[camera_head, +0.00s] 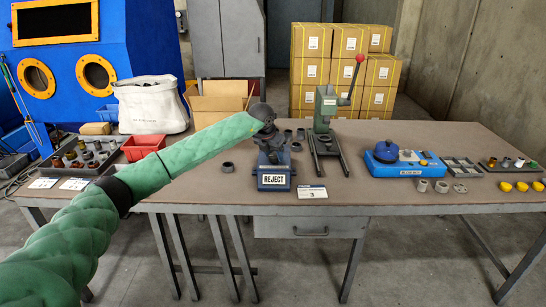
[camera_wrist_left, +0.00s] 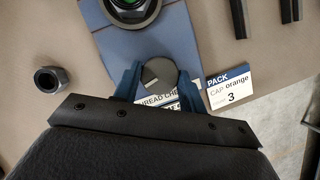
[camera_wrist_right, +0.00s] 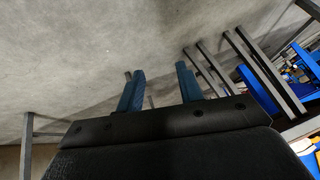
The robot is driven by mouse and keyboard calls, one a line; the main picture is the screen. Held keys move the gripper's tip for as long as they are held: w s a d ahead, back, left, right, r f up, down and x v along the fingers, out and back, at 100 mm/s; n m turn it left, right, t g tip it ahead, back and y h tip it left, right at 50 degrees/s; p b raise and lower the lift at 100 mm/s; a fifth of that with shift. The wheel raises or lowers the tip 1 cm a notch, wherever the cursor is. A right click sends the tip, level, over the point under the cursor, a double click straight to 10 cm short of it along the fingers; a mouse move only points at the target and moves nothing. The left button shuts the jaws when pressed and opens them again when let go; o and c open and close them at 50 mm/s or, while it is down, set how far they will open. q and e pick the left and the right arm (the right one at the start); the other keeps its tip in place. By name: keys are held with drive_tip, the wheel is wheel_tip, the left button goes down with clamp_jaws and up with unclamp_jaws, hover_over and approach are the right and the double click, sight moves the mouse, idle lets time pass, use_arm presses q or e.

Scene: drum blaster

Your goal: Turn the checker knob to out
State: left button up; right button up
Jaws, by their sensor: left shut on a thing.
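My left gripper (camera_head: 270,142) is over the checker. In the left wrist view its blue fingers (camera_wrist_left: 158,82) are shut on the sides of a round grey knob (camera_wrist_left: 160,74). The lettering beside the knob is partly hidden. My right gripper (camera_wrist_right: 160,88) is open and empty, above bare floor.
A dark nut (camera_wrist_left: 48,79) lies left of the checker; a PACK card (camera_wrist_left: 230,90) lies right. Behind stands a green press (camera_head: 325,110) with a red-knobbed lever. A blue device (camera_head: 405,164) and trays are on the right; a red bin (camera_head: 142,147) is on the left.

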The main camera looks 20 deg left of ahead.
use_arm(q)
drive_tip(key=n+y+b, duration=0.1)
drive_tip(key=n, duration=0.2)
drive_tip(key=n+y+b, duration=0.1)
drive_tip(key=n, duration=0.2)
drive_tip(key=n+y+b, duration=0.1)
drive_tip(key=n+b, duration=0.1)
drive_tip(key=n, duration=0.2)
drive_tip(key=shift+w+d+g+y, duration=0.1)
drive_tip(key=shift+d+g+y, duration=0.2)
drive_tip(key=shift+y, duration=0.1)
drive_tip(key=shift+n, duration=0.6)
drive_tip(key=shift+n+g+y+b, duration=0.7)
drive_tip(key=shift+n+g, duration=0.1)
drive_tip(key=shift+n, duration=1.3)
use_arm(e)
wheel_tip(320, 180, down, 19)
drive_tip(key=s+t, duration=0.1)
drive_tip(key=t, duration=0.1)
drive_tip(key=shift+s+r, duration=0.2)
drive_tip(key=shift+a, duration=0.1)
use_arm(q)
drive_tip(key=o, duration=1)
drive_tip(key=shift+w, duration=0.1)
use_arm(e)
drive_tip(key=shift+m, duration=0.3)
use_arm(q)
drive_tip(key=shift+v, duration=3.85)
use_arm(e)
drive_tip(key=shift+f, duration=0.3)
